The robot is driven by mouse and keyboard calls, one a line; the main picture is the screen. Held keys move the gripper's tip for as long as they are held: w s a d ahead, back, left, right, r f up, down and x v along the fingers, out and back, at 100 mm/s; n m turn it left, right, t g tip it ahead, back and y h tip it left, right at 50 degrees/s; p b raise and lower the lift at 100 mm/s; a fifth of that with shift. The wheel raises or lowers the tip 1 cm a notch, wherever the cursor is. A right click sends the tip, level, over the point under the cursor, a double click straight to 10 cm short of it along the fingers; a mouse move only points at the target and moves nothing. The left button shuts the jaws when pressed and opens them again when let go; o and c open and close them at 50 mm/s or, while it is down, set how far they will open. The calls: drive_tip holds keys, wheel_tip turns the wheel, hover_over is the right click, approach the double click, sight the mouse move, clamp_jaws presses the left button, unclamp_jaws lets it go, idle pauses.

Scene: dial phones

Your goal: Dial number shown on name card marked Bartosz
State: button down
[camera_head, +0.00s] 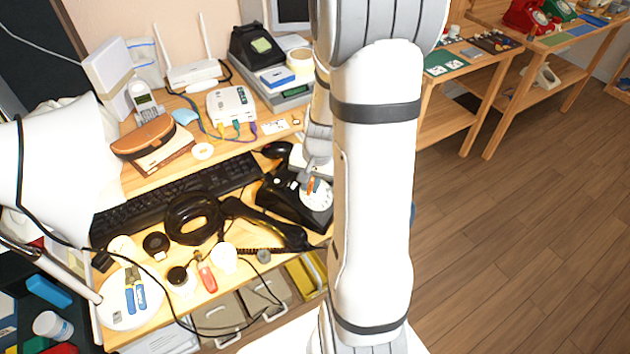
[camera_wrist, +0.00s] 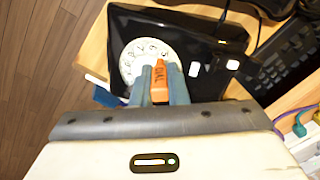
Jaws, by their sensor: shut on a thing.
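A black rotary phone (camera_head: 285,205) sits on the desk with a round white dial (camera_head: 319,195). In the wrist view the phone (camera_wrist: 205,35) and its dial (camera_wrist: 133,62) lie just beyond my fingers. My gripper (camera_wrist: 160,72) is shut on an orange dialing tool (camera_wrist: 160,88) with dark lettering. The tool overlaps the dial's near edge; I cannot tell whether its tip touches a hole. The head view shows my gripper (camera_head: 312,182) over the dial, partly behind my arm. A small white card (camera_head: 275,127) lies behind the phone; its writing is too small to read, and no Bartosz name is legible.
A black handset (camera_head: 264,222) lies off the phone beside a coiled cord. A black keyboard (camera_head: 180,200) is left of the phone, with a white router box (camera_head: 231,105) behind. A red-handled screwdriver (camera_head: 206,274) lies in front. Open floor (camera_head: 500,250) is at the right.

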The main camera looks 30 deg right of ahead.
idle(0.3)
drive_tip(key=shift+a+f, duration=0.15)
drive_tip(key=shift+f, duration=0.2)
drive_tip(key=shift+w+a+f+b, duration=0.1)
drive_tip(key=shift+w+f+b, duration=0.1)
drive_tip(key=shift+f+b, duration=0.4)
idle(0.5)
drive_tip(key=shift+w+r, duration=0.1)
drive_tip(key=shift+r, duration=0.15)
drive_tip(key=shift+w+r, duration=0.1)
drive_tip(key=shift+w, duration=0.45)
